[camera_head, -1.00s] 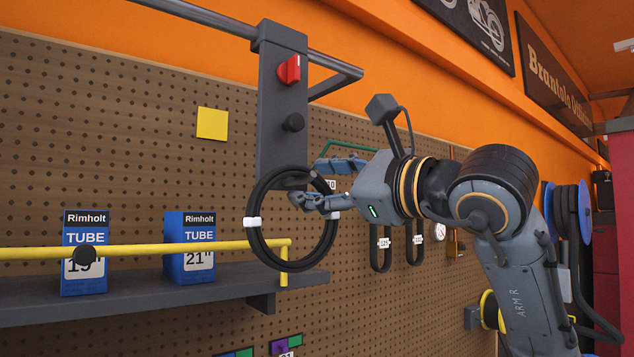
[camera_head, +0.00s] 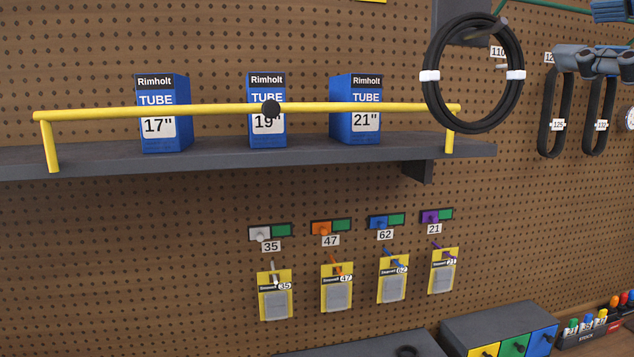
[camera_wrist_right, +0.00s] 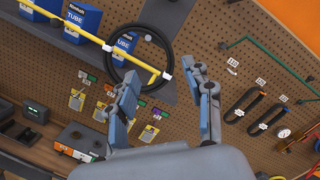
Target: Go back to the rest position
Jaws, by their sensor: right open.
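My right gripper (camera_head: 580,33) is only partly in the head view, at the top right edge. It is open, and both blue-grey fingers show apart and empty in the right wrist view (camera_wrist_right: 168,75). A black coiled ring with white bands (camera_head: 470,127) hangs in front of the grey panel (camera_head: 450,22), left of the gripper and apart from it. The ring also shows in the right wrist view (camera_wrist_right: 118,40), beyond the fingers. I cannot tell exactly what holds the ring at its top. My left gripper is not in view.
A dark shelf (camera_head: 300,154) with a yellow rail (camera_head: 210,111) holds blue tube boxes (camera_head: 160,90). Yellow packs (camera_head: 275,295) hang below. Black loops (camera_head: 553,100) hang near the gripper at right. Coloured bins (camera_head: 515,345) stand at lower right.

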